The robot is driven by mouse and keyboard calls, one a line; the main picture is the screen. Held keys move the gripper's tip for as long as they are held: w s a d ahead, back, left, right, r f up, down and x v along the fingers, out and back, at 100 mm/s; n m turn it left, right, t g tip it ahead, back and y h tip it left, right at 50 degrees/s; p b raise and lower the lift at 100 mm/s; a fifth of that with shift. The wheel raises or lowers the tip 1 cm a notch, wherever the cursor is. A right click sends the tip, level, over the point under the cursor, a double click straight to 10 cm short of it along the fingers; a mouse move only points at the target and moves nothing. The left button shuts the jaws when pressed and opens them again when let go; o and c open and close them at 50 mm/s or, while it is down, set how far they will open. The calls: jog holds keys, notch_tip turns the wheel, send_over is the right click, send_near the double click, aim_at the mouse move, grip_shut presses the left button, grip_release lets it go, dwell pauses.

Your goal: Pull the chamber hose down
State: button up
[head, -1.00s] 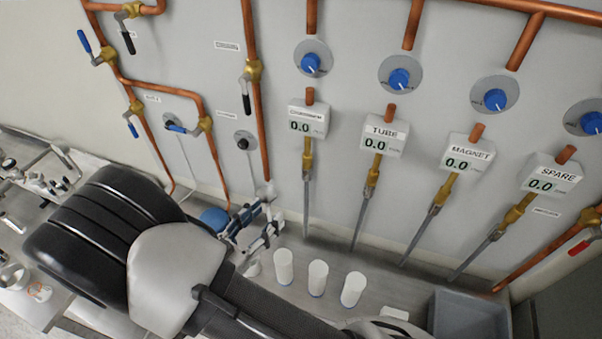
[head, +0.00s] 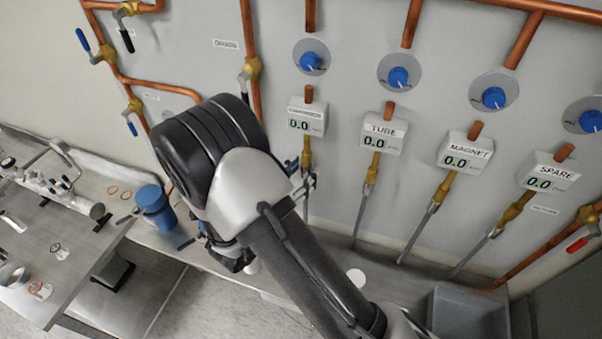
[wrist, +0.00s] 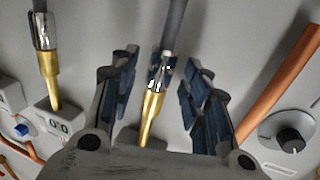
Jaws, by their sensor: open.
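The chamber hose is a dark grey tube (wrist: 173,22) with a shiny metal collar, pushed on a brass fitting (wrist: 153,105) in the wrist view. In the head view the hose (head: 305,211) hangs under the leftmost display box (head: 306,117), which reads 0.0, and is partly hidden by my arm. My gripper (wrist: 165,82) is open, with one blue-padded finger on each side of the hose's collar and visible gaps to both. In the head view its fingertips (head: 308,183) show at the hose just below the brass fitting.
The tube hose (head: 362,215) hangs close by on the right. A copper pipe (head: 256,100) with a valve runs down on the left. A grey bin (head: 468,315) stands at the bench's right, a blue container (head: 153,208) at its left. My arm hides much of the bench.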

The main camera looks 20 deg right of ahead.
jog(key=shift+c, duration=0.2)
grip_shut()
dwell(0.3)
